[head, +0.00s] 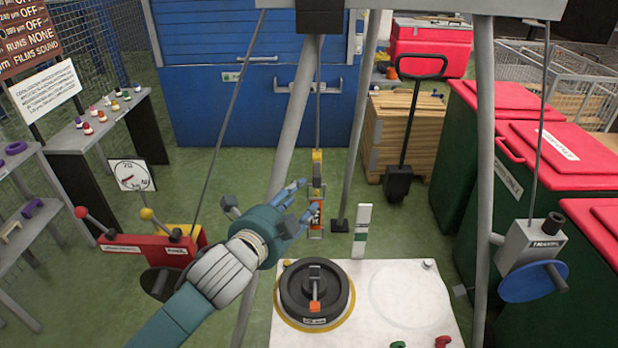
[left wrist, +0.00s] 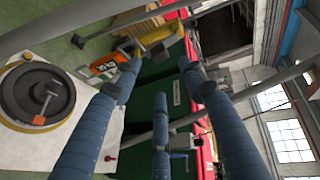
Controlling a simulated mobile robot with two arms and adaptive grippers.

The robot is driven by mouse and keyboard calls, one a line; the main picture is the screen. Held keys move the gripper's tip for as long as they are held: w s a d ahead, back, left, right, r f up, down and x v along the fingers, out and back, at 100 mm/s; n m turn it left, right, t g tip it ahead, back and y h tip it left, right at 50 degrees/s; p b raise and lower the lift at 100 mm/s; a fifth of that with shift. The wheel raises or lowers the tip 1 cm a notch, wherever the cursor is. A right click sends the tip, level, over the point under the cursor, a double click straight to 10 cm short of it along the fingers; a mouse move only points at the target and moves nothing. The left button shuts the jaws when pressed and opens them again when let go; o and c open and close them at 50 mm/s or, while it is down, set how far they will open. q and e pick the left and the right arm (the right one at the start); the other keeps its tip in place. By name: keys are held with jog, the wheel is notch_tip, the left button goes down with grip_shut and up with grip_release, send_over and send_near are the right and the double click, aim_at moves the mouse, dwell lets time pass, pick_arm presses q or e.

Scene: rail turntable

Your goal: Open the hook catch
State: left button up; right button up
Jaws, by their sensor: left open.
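A hook block hangs on a cable under the tripod. It has a yellow upper part (head: 317,165) and an orange, black-marked lower part (head: 315,213). In the left wrist view the orange part (left wrist: 104,66) shows at upper left, partly behind a finger. The catch itself is too small to make out. My left gripper (head: 303,198) is open, its blue fingertips beside the orange part in the head view; contact cannot be told. In the left wrist view its fingers (left wrist: 160,68) are spread with nothing held. My right gripper is out of view.
A black round weight (head: 298,304) with an orange-tipped handle sits on the white table (head: 375,335) below. Tripod legs (head: 289,150) stand close around the hook. A winch with a blue disc (head: 533,282) is at right, a red lever box (head: 140,248) at left.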

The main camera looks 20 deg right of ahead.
aim_at(316, 182)
pick_arm(q)
jog(key=p+x, duration=0.1)
jog(key=x, duration=0.3)
jog(key=shift+w+d, duration=0.2)
jog(key=shift+d, duration=0.15)
jog(key=x, duration=0.3)
jog(key=shift+w+d+f, duration=0.1)
jog(key=shift+w, duration=0.15)
jog(key=shift+w+d+f+p, duration=0.15)
jog(key=shift+w+d+p, duration=0.2)
jog(key=shift+w, duration=0.1)
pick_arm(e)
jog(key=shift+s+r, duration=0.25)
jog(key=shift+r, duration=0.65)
pick_arm(q)
grip_shut()
